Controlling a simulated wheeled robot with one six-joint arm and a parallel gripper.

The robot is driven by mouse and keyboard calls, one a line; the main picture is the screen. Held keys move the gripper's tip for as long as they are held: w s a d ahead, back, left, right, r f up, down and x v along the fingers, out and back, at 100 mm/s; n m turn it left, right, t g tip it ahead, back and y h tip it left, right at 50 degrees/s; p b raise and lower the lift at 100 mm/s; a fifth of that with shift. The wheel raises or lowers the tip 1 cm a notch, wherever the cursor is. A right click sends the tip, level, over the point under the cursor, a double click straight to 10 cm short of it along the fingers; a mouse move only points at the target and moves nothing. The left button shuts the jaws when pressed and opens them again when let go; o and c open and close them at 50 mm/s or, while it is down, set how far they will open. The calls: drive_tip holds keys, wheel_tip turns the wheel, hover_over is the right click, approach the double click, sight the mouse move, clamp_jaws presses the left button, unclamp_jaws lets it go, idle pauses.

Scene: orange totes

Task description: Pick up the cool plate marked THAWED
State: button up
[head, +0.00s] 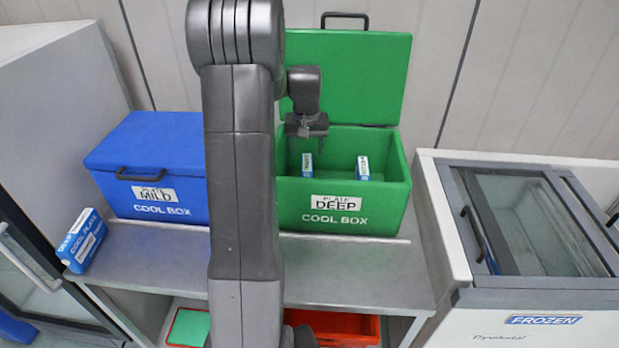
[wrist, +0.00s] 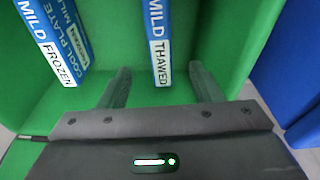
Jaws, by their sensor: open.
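The cool plate marked MILD THAWED (wrist: 158,42) stands on edge inside the green cool box (head: 340,215), its label end facing the wrist camera. In the head view it appears to be the left plate (head: 307,166) in the box. My gripper (head: 306,134) is open and empty over the box, above that plate. In the wrist view my gripper's fingers (wrist: 160,76) lie to either side of the THAWED plate, apart from it. How far the fingertips are above it is hard to tell.
A MILD FROZEN plate (wrist: 47,42) stands in the same box, right in the head view (head: 363,168). The green lid (head: 350,80) is open behind. A closed blue cool box (head: 150,165) is left. Another plate (head: 82,240) leans at the bench's left end. A freezer (head: 545,285) stands right.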

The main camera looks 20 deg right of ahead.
sight(307, 168)
drive_tip(key=f, duration=0.4)
drive_tip(key=w+f, duration=0.1)
drive_tip(key=f, duration=0.1)
drive_tip(key=shift+d+p, duration=0.1)
drive_tip(key=shift+p, duration=0.25)
drive_tip(key=shift+w+d+f+p, duration=0.15)
drive_tip(key=shift+f+p, duration=0.15)
drive_tip(key=shift+f, duration=0.6)
drive_tip(key=shift+w+f+p, duration=0.1)
drive_tip(key=shift+f+p, duration=0.2)
drive_tip(key=shift+f, duration=0.6)
drive_tip(key=shift+w+d+f+p, duration=0.15)
drive_tip(key=shift+f+p, duration=0.15)
drive_tip(key=shift+f, duration=0.6)
drive_tip(key=shift+r, duration=0.1)
clamp_jaws()
